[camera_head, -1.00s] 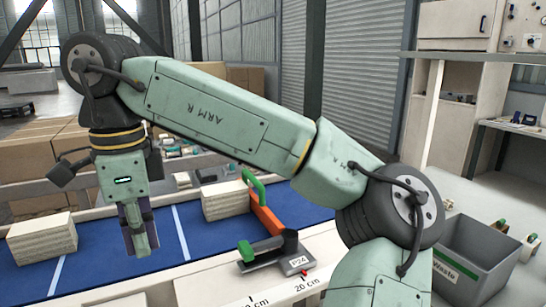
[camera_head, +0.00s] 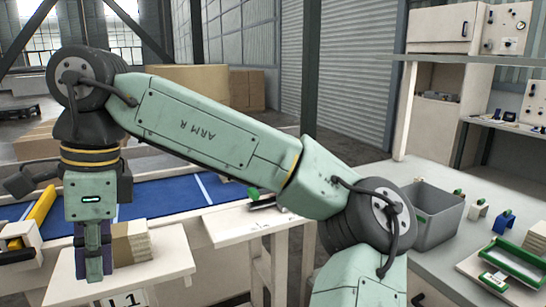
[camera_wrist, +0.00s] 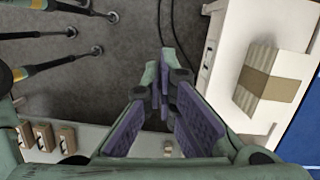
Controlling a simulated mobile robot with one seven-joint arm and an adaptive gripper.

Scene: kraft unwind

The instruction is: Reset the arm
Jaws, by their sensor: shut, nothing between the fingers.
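My green arm (camera_head: 200,125) reaches across the head view from the lower right to the upper left, with its wrist bent downward. My gripper (camera_head: 93,278) hangs fingers down, in front of and left of a stack of pale sheets (camera_head: 138,244). Its purple-padded fingers also show in the wrist view (camera_wrist: 163,105). It is shut and holds nothing. The wrist view shows a stack with a brown band (camera_wrist: 268,84) on a white surface to the right, apart from the fingers. Grey floor (camera_wrist: 120,65) shows beyond the fingertips.
A white table (camera_head: 165,262) bears the stack. A blue conveyor (camera_head: 160,196) runs behind it. A grey bin (camera_head: 437,222) and a green-framed tray (camera_head: 515,262) stand on the bench at right. Several dark rods (camera_wrist: 50,65) show at upper left in the wrist view.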

